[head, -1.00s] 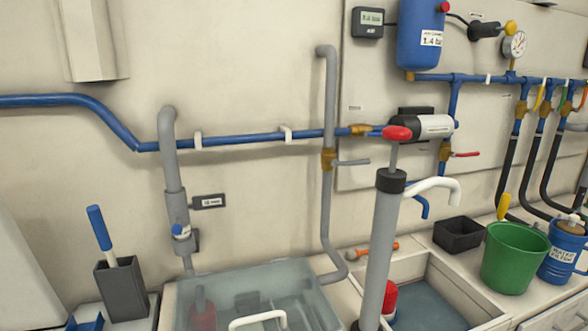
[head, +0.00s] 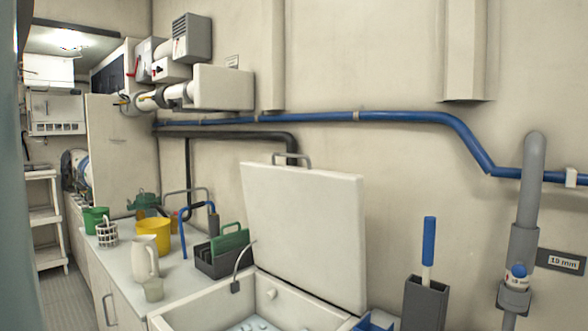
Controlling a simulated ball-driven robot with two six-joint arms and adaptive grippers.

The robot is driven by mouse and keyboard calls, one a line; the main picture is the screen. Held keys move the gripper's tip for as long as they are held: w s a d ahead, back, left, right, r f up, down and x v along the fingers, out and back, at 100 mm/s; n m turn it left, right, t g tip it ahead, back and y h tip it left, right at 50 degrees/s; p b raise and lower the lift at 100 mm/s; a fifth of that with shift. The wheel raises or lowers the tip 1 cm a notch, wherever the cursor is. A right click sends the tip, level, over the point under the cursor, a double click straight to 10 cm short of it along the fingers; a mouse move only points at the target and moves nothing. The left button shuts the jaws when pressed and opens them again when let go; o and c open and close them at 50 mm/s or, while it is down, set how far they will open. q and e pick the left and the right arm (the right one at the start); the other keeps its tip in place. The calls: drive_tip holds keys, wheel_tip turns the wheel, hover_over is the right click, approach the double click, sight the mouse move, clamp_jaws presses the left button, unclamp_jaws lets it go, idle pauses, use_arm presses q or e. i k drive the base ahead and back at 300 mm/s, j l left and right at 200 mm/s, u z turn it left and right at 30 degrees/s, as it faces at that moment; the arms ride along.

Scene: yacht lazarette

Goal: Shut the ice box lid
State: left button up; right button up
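The ice box (head: 190,318) is a white box set in the counter at the bottom middle of the head view. Its white lid (head: 305,235) stands open, nearly upright against the wall, with a grey handle (head: 291,157) on its top edge. Part of the inside of the box shows, with pale contents at the bottom. The front of the box is cut off by the picture's lower edge. Neither of my grippers shows in the view.
On the right stands a grey holder (head: 425,304) with a blue-handled tool. A blue pipe runs along the wall.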

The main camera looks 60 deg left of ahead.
sight(307, 226)
drive_tip(key=u, duration=1.75)
